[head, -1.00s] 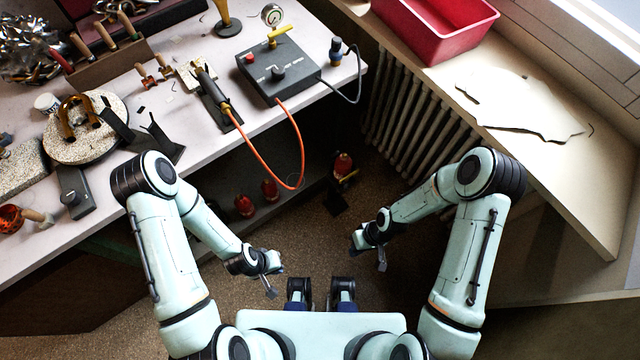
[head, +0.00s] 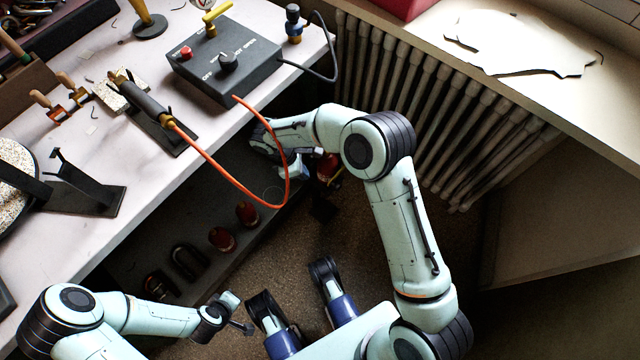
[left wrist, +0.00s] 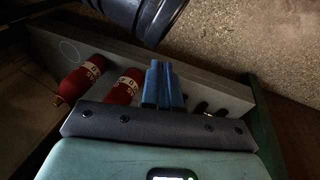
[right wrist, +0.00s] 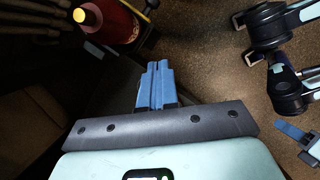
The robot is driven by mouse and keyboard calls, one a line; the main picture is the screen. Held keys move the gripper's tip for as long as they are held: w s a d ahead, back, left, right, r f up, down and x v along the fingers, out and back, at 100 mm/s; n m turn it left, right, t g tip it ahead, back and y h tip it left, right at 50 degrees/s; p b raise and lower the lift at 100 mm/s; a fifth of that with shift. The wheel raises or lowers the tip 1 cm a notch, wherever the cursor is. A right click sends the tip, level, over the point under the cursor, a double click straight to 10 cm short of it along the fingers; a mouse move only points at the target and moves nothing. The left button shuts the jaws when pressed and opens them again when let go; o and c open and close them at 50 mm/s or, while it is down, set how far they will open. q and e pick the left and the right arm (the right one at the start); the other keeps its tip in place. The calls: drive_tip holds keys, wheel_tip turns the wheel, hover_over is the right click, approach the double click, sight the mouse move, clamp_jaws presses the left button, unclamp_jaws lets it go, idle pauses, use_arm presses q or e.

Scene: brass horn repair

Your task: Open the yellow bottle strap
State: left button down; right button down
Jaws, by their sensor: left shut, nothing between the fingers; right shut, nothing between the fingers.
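A red bottle (head: 327,166) stands low beyond the bench's end, near the radiator, with a thin yellow part (head: 337,178) beside it; my right arm partly hides it. In the right wrist view the red bottle (right wrist: 110,22) is at upper left, with a yellow round end (right wrist: 81,17). Whether the strap is open or closed cannot be told. My right gripper (right wrist: 157,66) is shut and empty, a little apart from the bottle. My left gripper (head: 248,328) is shut and empty, low near my base; its blue fingers also show in the left wrist view (left wrist: 160,66).
Two more red bottles (head: 247,213) (head: 222,239) lie on the low shelf under the workbench (head: 150,195). An orange hose (head: 215,170) loops down from the bench close to my right forearm. The ribbed radiator (head: 420,95) stands behind. The floor (head: 370,240) between is open.

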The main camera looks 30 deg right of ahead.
drive_tip(key=shift+s+f, duration=0.1)
